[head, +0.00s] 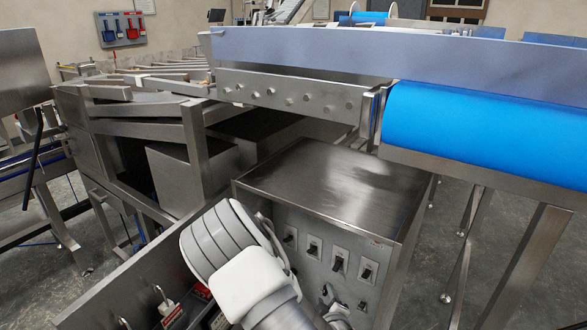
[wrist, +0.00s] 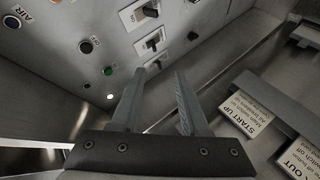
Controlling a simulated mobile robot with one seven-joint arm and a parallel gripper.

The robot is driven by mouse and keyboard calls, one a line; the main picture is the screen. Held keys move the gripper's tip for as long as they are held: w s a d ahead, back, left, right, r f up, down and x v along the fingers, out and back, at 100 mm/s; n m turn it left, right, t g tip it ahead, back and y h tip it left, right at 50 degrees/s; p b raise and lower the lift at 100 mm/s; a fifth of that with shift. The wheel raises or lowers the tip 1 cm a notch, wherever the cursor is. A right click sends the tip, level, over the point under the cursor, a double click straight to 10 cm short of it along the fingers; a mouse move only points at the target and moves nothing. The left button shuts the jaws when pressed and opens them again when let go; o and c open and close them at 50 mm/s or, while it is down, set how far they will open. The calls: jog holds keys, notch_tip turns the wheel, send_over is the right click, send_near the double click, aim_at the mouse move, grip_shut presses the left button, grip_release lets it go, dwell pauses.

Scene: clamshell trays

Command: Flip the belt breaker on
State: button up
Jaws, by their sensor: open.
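A metal control panel (head: 306,268) on the front of a steel cabinet carries a row of dark toggle breakers on light plates, such as this breaker (head: 339,263). In the wrist view, several of these breakers show at the top: one breaker (wrist: 151,10), another breaker (wrist: 154,41) and a third breaker (wrist: 158,62) just beyond my fingertips. I cannot read which is the belt breaker. My gripper (wrist: 161,76) is open and empty, its fingers pointing toward the panel near the third breaker. Contact with it cannot be told. My arm hides part of the panel in the head view.
Round buttons (wrist: 86,46) and a lit white lamp (wrist: 110,97) sit on the panel's left. Instruction tags (wrist: 252,113), one reading START UP, lie to the right of my gripper. A blue conveyor belt (head: 480,135) runs above right. The cabinet top (head: 330,190) is bare.

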jog(key=s+d+r+m+g+p, duration=0.1)
jog(key=s+r+m+g, duration=0.3)
jog(key=r, duration=0.7)
jog(key=s+d+r+m+g+p, duration=0.1)
jog(key=s+r+m+p, duration=0.1)
jog(key=r+m, duration=0.65)
jog(key=s+d+r+g, duration=0.1)
jog(key=s+d+r, duration=0.1)
jog(key=s+r, duration=0.5)
jog(key=s+d+r+g+p, duration=0.1)
jog(key=s+r, duration=0.7)
jog(key=s, duration=0.3)
jog(key=shift+d+r+n, duration=0.25)
jog(key=shift+d+n, duration=0.1)
jog(key=shift+d, duration=0.05)
